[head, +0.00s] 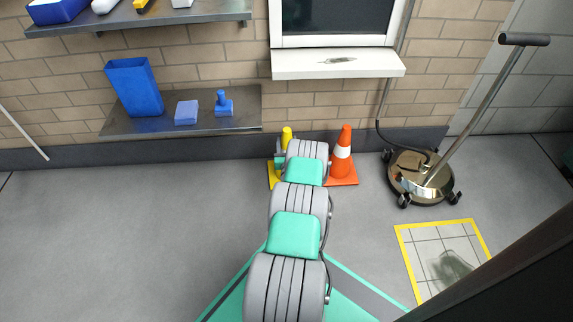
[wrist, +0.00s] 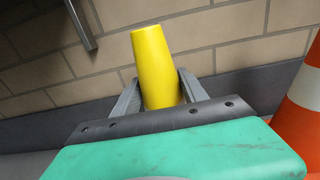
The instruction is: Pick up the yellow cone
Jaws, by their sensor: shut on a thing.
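The yellow cone (head: 286,135) stands at the foot of the brick wall, mostly hidden behind my arm in the head view. Part of its yellow base (head: 273,180) shows on the floor at the left of my arm. In the wrist view the upper part of the yellow cone (wrist: 154,60) sits between my two grey fingers. My gripper (wrist: 152,90) is shut on the cone, with one finger at each side. In the head view my gripper (head: 281,150) is mostly hidden by my arm. Whether the cone touches the floor is hard to tell.
An orange cone with a white band (head: 343,165) stands close at the right. A floor machine (head: 422,180) with a long handle is farther right, near a yellow-framed tile patch (head: 403,240). A low metal shelf (head: 240,132) holds blue items. The floor at left is clear.

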